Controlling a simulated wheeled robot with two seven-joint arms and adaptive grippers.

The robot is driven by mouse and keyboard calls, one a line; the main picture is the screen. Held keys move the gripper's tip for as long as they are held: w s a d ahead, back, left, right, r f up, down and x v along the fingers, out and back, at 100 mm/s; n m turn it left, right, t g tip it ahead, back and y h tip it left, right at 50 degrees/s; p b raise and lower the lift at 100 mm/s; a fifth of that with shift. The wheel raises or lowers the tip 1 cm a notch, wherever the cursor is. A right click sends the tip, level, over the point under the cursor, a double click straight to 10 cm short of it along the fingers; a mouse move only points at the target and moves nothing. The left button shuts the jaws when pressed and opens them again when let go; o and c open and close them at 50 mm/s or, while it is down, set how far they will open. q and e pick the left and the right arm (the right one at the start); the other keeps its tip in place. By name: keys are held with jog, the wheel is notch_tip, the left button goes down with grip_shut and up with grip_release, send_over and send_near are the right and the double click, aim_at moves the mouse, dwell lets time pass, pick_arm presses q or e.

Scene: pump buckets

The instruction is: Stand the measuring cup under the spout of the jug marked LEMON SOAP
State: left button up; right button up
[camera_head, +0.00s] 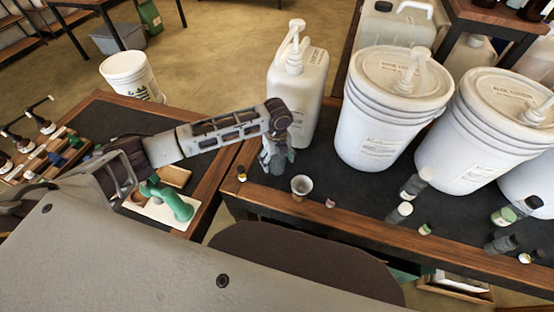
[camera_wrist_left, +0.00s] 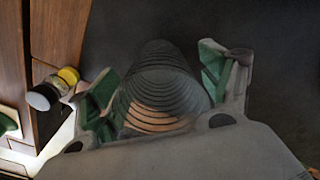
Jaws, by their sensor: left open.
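A white jug (camera_head: 310,85) with a pump stands at the back left of the right-hand table. The lettering on its label is too small to read. Its pump spout (camera_head: 288,42) points forward and left. My left gripper (camera_head: 275,158) is low over the table just in front of the jug, fingers down and open. In the left wrist view a clear ribbed cup (camera_wrist_left: 160,85), seemingly the measuring cup, is between the open fingers. In the head view my gripper mostly hides it, and I cannot tell whether the fingers touch it. My right gripper is not in view.
A small pale cup (camera_head: 302,187) stands in front of my gripper, and a yellow-capped bottle (camera_head: 242,173) to its left. White pump buckets (camera_head: 385,125) and several small bottles fill the right. A green-handled item (camera_head: 172,200) lies on the left table.

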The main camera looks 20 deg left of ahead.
pick_arm(q)
jog(key=shift+r, duration=0.55)
notch_tip(320, 180, up, 7)
jog(key=shift+f, duration=0.2)
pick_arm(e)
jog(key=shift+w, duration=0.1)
